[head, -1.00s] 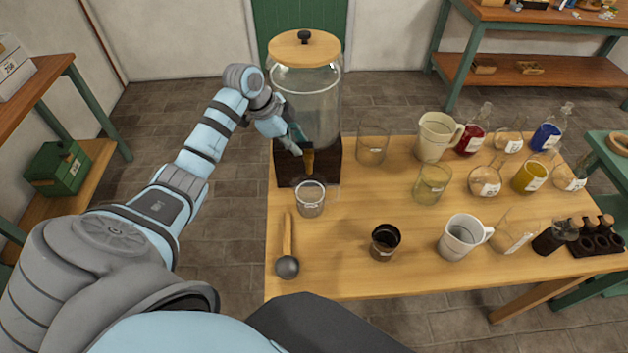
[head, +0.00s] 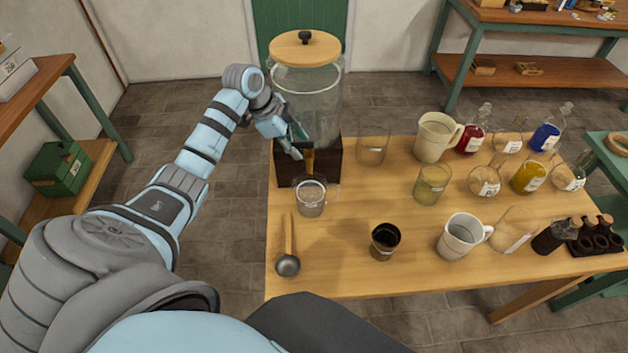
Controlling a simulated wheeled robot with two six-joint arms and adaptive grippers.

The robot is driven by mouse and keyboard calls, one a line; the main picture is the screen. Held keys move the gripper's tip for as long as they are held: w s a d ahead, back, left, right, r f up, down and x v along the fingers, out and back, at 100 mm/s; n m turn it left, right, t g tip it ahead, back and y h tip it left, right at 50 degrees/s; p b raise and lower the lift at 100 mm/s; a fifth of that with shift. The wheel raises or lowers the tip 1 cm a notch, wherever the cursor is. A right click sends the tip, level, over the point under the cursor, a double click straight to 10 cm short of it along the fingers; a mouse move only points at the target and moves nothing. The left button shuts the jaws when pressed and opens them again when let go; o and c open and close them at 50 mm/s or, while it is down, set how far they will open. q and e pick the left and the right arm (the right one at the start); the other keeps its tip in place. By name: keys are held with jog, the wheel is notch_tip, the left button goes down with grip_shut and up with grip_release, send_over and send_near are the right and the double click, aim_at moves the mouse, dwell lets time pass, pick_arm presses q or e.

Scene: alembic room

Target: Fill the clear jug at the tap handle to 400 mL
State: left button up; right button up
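The clear jug (head: 311,199) stands upright on the table at the foot of the dispenser, just in front of its tap. It is small and see-through with a pale mark on its side; I cannot read its liquid level. The tap handle (head: 308,162) is a small amber-brown piece at the front of the dark dispenser base, partly hidden by my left gripper (head: 297,145). That gripper reaches in from the left at the handle, above and behind the jug. Whether its fingers touch or close on the handle is unclear. My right gripper is out of view.
The large glass dispenser (head: 307,100) with a wooden lid stands on the dark base. A ladle (head: 288,265), dark cup (head: 384,241), white mug (head: 462,236), cream pitcher (head: 434,137) and several glass vessels stand to the front and right. Bare tabletop (head: 340,260) lies between ladle and cup.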

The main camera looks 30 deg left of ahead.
pick_arm(q)
jog(key=shift+w, duration=0.1)
jog(key=shift+c, duration=0.7)
jog(key=o, duration=0.7)
jog(key=shift+r, duration=0.2)
jog(key=shift+o, duration=0.2)
jog(key=shift+c, duration=1.2)
jog(key=shift+w+a+r+p, duration=0.1)
jog(key=shift+w+r+p, duration=0.1)
jog(key=shift+r, duration=0.45)
jog(key=shift+w+r+p, duration=0.1)
jog(key=shift+r+p, duration=0.05)
jog(key=shift+r, duration=0.5)
jog(key=shift+c, duration=1.2)
jog(key=shift+o, duration=0.5)
jog(key=shift+s+r, duration=0.15)
jog(key=shift+r, duration=1.9)
